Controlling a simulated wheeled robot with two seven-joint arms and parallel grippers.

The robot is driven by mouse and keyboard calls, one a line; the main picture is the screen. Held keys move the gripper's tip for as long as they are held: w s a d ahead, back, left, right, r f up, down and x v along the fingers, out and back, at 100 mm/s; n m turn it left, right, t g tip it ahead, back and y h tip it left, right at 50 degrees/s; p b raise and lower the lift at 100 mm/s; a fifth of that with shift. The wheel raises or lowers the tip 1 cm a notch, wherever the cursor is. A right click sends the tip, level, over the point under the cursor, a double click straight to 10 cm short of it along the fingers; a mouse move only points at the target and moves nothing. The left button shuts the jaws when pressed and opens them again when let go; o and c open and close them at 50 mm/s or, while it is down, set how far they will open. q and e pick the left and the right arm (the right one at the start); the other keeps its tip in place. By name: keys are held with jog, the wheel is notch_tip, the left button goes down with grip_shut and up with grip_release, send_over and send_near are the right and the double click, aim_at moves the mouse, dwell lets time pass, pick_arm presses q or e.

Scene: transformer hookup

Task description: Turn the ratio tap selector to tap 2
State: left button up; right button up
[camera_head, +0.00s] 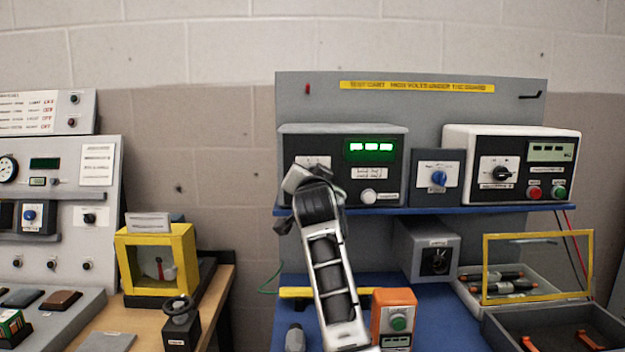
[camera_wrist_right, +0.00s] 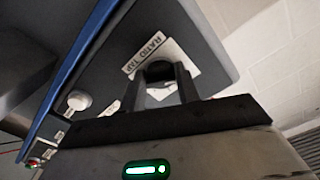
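The ratio tap selector (camera_wrist_right: 158,72) is a dark knob on a white plate, under the label "RATIO TAP" in the right wrist view. The two fingers of my right gripper (camera_wrist_right: 164,76) stand on either side of it, close together, with the knob filling the space between their tips. In the head view my right gripper (camera_head: 312,180) is at the left part of the grey instrument (camera_head: 345,138) with the green display, and it hides the selector there. The selector's pointer and tap position cannot be read. My left gripper is not in view.
The instrument stands on a blue shelf (camera_head: 430,210) beside a blue-knob box (camera_head: 437,178) and a white meter unit (camera_head: 511,140). A round white button (camera_wrist_right: 77,101) is near my right gripper. Below are an orange box (camera_head: 394,310) and a yellow-framed guard (camera_head: 538,236).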

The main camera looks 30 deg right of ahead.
jog(key=shift+f+m, duration=0.1)
jog(key=shift+m, duration=0.2)
jog(key=m, duration=0.7)
jog(key=shift+a, duration=0.1)
dwell(0.3)
jog(key=shift+m, duration=0.3)
jog(key=o, duration=1)
jog(key=shift+c, duration=0.2)
